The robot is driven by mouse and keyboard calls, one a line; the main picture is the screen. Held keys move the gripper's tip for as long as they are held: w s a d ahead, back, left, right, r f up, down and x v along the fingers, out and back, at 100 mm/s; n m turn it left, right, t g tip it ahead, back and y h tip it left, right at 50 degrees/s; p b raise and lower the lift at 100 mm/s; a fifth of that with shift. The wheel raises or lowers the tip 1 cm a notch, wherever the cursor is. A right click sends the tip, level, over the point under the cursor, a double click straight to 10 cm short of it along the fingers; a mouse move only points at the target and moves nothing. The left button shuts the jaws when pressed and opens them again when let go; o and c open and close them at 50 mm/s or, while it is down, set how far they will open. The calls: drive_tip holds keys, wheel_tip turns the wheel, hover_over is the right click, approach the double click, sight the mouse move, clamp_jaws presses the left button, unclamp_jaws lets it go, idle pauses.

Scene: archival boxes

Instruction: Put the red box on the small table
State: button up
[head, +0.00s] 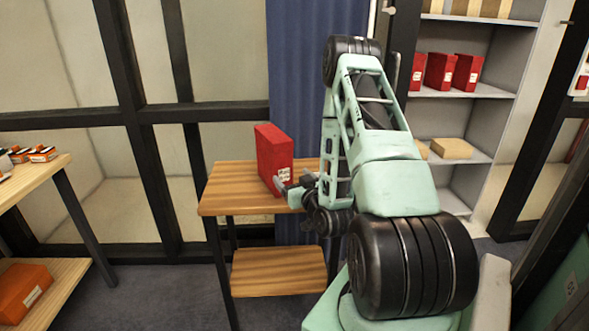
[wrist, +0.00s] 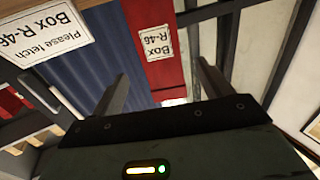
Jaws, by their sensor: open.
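The red box (head: 273,152) stands upright on the wooden top of the small table (head: 228,200) in the head view. Its white label faces my gripper and reads "Box R-46" in the wrist view, where the red box (wrist: 149,15) appears upside down beyond the fingers. My gripper (head: 290,191) is open, low beside the box's labelled face, with its fingers pointing at it. In the wrist view the fingers of my gripper (wrist: 163,78) are spread with nothing clamped between them. Whether a fingertip touches the box I cannot tell.
A paper note (wrist: 42,32) reads "Please fetch Box R-46". A grey shelf unit (head: 490,90) with several red boxes (head: 439,71) stands at right. A wooden bench (head: 40,175) stands at left, an orange box (head: 22,289) below. A blue curtain (head: 300,60) hangs behind the table.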

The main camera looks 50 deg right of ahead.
drive_tip(key=shift+s+a+p, duration=0.15)
drive_tip(key=shift+s+p, duration=0.1)
drive_tip(key=shift+p, duration=0.2)
drive_tip(key=w+a+r+n+g+y, duration=0.15)
drive_tip(key=w+a+n+y, duration=0.35)
drive_tip(key=w+a, duration=0.55)
drive_tip(key=s+a+r+n+g+y, duration=0.15)
drive_tip(key=a+g+y, duration=0.35)
drive_tip(key=a, duration=1.2)
drive_tip(key=s+a+r+n+g, duration=0.25)
drive_tip(key=s+a, duration=0.25)
drive_tip(key=a, duration=0.4)
drive_tip(key=s+a+r+n+g, duration=0.2)
drive_tip(key=s+a+g, duration=0.1)
drive_tip(key=s, duration=0.8)
drive_tip(key=s+a+r+n+g+h, duration=0.1)
drive_tip(key=s+a, duration=0.5)
drive_tip(key=s, duration=0.6)
wheel_tip(320, 180, up, 3)
drive_tip(key=n+g, duration=0.1)
drive_tip(key=g, duration=0.2)
drive_tip(key=shift+s+f, duration=0.2)
drive_tip(key=shift+s, duration=0.05)
drive_tip(key=shift+a, duration=0.1)
